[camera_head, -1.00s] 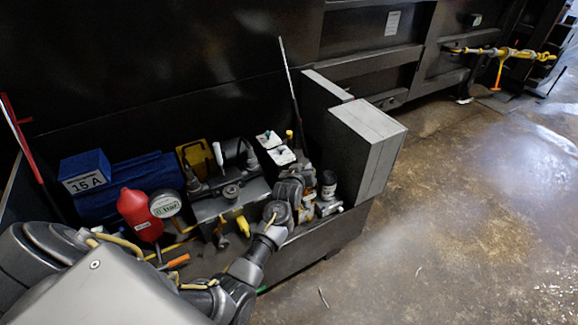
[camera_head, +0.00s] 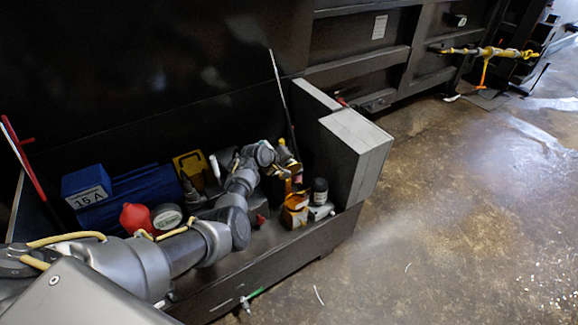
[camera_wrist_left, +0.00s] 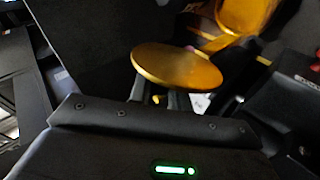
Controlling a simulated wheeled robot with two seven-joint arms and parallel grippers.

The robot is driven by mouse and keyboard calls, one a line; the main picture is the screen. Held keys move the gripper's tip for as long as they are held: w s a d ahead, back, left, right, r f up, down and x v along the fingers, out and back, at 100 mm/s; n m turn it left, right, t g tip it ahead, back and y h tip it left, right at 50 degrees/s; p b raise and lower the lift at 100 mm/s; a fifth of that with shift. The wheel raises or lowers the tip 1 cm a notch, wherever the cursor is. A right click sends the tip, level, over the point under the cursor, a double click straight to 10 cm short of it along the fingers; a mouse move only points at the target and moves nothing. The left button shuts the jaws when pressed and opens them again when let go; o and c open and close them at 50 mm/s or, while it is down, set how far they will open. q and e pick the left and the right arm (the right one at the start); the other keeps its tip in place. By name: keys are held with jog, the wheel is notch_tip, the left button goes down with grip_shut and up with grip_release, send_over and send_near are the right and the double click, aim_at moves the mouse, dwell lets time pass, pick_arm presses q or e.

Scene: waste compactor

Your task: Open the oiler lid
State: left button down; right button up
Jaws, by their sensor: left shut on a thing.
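The oiler lid (camera_wrist_left: 178,68) looks like a round golden disc in the left wrist view, right at the tips of my left gripper (camera_wrist_left: 158,98). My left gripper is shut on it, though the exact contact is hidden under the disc. In the head view my left gripper (camera_head: 283,164) is over the right part of the machine bay, and the lid cannot be made out clearly there. An orange body that may be the oiler (camera_head: 295,210) stands just below the gripper. A golden rounded part (camera_wrist_left: 245,14) lies behind the disc in the wrist view. My right gripper is not in view.
A grey box (camera_head: 355,145) stands at the right of the bay. A blue case (camera_head: 87,186), a red container (camera_head: 135,217), a round gauge (camera_head: 167,216) and a yellow part (camera_head: 190,164) are at the left. A thin rod (camera_head: 280,90) rises behind the gripper.

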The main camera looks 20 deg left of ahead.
pick_arm(q)
jog(key=shift+w+a+n+g+h, duration=0.3)
jog(key=shift+w+a+g+h, duration=0.05)
jog(key=shift+g+h, duration=0.05)
dwell(0.4)
jog(key=c, duration=1.3)
grip_release()
jog(key=shift+c, duration=0.2)
jog(key=shift+a, duration=0.1)
jog(key=p+v, duration=0.3)
jog(key=v, duration=0.7)
jog(key=shift+s+r+p, duration=0.15)
jog(key=shift+r+p, duration=0.1)
jog(key=shift+p, duration=0.15)
jog(key=shift+a, duration=0.2)
